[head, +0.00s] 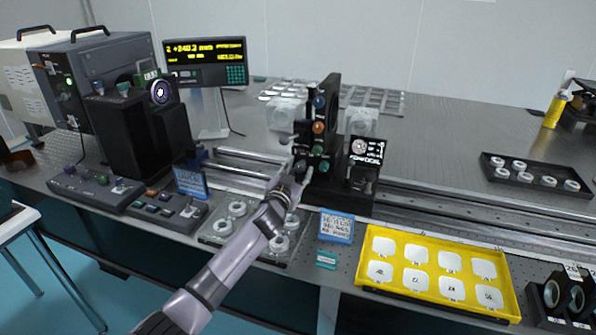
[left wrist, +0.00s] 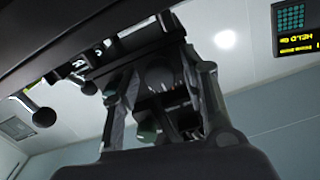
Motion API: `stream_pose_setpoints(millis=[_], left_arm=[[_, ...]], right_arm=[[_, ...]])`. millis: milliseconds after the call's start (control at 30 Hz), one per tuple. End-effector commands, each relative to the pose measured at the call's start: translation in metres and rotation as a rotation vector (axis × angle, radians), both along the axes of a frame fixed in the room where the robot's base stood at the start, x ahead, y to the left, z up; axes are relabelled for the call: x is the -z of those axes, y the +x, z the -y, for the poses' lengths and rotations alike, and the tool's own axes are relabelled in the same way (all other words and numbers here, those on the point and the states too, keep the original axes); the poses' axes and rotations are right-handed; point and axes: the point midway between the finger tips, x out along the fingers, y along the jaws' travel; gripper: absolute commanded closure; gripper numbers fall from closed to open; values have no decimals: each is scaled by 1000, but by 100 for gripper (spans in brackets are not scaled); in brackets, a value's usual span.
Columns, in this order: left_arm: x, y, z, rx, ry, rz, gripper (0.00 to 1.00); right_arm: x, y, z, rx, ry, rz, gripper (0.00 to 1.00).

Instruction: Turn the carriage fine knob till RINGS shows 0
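The black carriage (head: 331,110) stands on the rail in the middle of the head view. Blue, orange (head: 319,127) and green (head: 318,150) knobs show on its near side. My left gripper (head: 303,178) is at the carriage's lower left, close to the low knobs, and partly hides them. In the left wrist view its two fingers (left wrist: 160,105) stand apart, with a dark round knob (left wrist: 159,75) between and beyond them. I see no clear contact. A small screen (head: 366,150) with a ring pattern is right of the knobs; its digits are too small to read. My right gripper is out of view.
A readout (head: 207,62) with yellow text stands at the back left. A dark lamp housing (head: 150,125) and control boxes (head: 100,188) are at left. The rail (head: 470,210) runs clear to the right.

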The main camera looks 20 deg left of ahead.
Motion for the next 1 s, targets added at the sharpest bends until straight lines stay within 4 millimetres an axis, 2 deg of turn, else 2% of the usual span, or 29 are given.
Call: stream_pose_setpoints(millis=[67, 567, 1000], left_arm=[[0, 0, 0, 0, 0, 0, 67], [0, 0, 0, 0, 0, 0, 100], [0, 0, 0, 0, 73, -1, 100]], right_arm=[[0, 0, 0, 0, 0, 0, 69], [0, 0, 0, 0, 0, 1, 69], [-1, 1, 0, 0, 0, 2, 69]])
